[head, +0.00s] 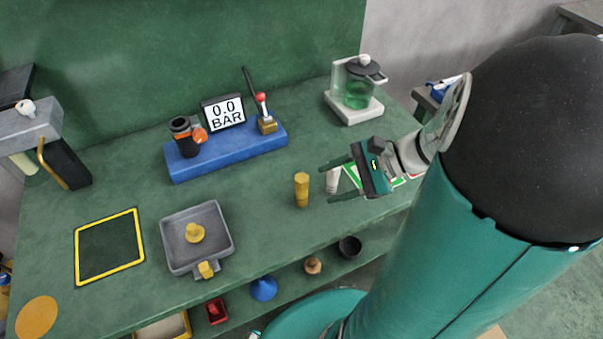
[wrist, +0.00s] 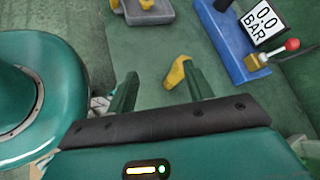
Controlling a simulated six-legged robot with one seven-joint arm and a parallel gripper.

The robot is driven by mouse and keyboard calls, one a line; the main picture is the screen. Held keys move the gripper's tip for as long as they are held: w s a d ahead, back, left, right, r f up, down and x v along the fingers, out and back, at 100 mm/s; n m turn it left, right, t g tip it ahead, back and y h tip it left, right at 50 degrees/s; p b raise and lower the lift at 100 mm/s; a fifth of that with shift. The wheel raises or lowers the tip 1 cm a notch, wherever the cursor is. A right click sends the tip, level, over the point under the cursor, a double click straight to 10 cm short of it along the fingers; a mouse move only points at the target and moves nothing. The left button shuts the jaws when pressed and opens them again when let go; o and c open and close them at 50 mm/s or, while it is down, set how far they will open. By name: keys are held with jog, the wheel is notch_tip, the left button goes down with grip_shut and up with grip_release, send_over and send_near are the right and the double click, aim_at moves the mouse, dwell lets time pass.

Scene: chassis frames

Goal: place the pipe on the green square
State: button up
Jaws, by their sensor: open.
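The yellow pipe (head: 302,190) stands upright on the green bench, left of my gripper. In the wrist view the pipe (wrist: 178,72) shows in the gap between the fingers, closer to the right finger; neither finger is seen gripping it. My gripper (head: 326,184) is open, its fingers pointing left towards the pipe; the fingers also show in the wrist view (wrist: 160,70). A dark green square (head: 110,247) with a yellow border lies flat and empty at the bench's left.
A grey tray (head: 166,246) with yellow pieces lies between the square and the pipe. A blue block (head: 228,152) with a gauge stands behind. A glass jug (head: 357,90) stands at back right.

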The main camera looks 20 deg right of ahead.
jog(key=s+a+r+n+h, duration=0.3)
jog(key=a+r+n+h, duration=0.6)
jog(key=n, duration=0.8)
jog(key=shift+a+r+t+h, duration=0.15)
jog(key=shift+r+t+h, duration=0.2)
jog(key=shift+h, duration=0.45)
dwell(0.7)
